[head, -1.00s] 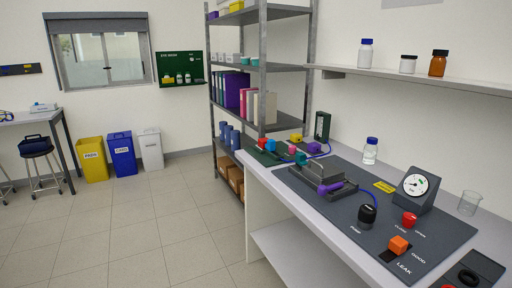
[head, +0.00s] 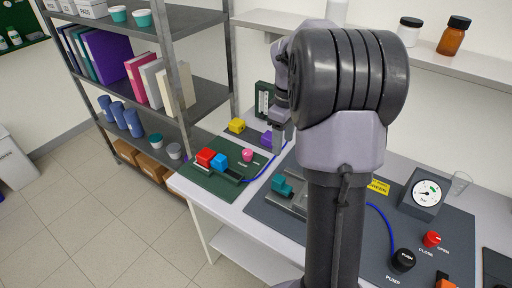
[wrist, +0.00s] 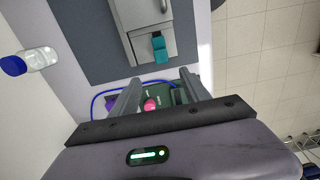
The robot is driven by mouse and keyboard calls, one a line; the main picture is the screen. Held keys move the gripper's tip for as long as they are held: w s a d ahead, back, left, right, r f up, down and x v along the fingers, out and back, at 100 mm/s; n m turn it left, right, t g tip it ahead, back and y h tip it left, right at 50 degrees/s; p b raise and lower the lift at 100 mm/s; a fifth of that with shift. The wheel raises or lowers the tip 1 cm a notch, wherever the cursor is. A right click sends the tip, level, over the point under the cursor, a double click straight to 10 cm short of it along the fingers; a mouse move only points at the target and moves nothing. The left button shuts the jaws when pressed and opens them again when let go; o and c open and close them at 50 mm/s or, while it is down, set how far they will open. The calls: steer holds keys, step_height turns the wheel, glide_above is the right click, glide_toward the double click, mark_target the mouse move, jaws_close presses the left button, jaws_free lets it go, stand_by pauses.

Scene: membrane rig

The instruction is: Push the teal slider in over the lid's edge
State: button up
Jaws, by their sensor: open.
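The teal slider (head: 283,187) sits at the end of the grey lid (head: 299,205) on the dark rig panel, partly hidden by my arm. In the wrist view the teal slider (wrist: 160,48) is at the edge of the grey lid (wrist: 150,16), with part of it sticking out past that edge. My gripper (head: 278,140) is open and above the bench beyond the slider. In the wrist view the open, empty gripper (wrist: 160,88) has its fingers apart from the slider.
A blue hose (head: 262,172) runs nearby. A gauge (head: 426,194), a black pump knob (head: 403,260) and a bottle (wrist: 30,61) stand around the rig.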

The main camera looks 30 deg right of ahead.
mark_target(279, 178)
step_height(279, 178, down, 17)
steer(key=b, duration=0.6)
steer(key=shift+s+a, duration=0.1)
steer(key=shift+a, duration=0.05)
steer(key=shift+c, duration=0.4)
jaws_close()
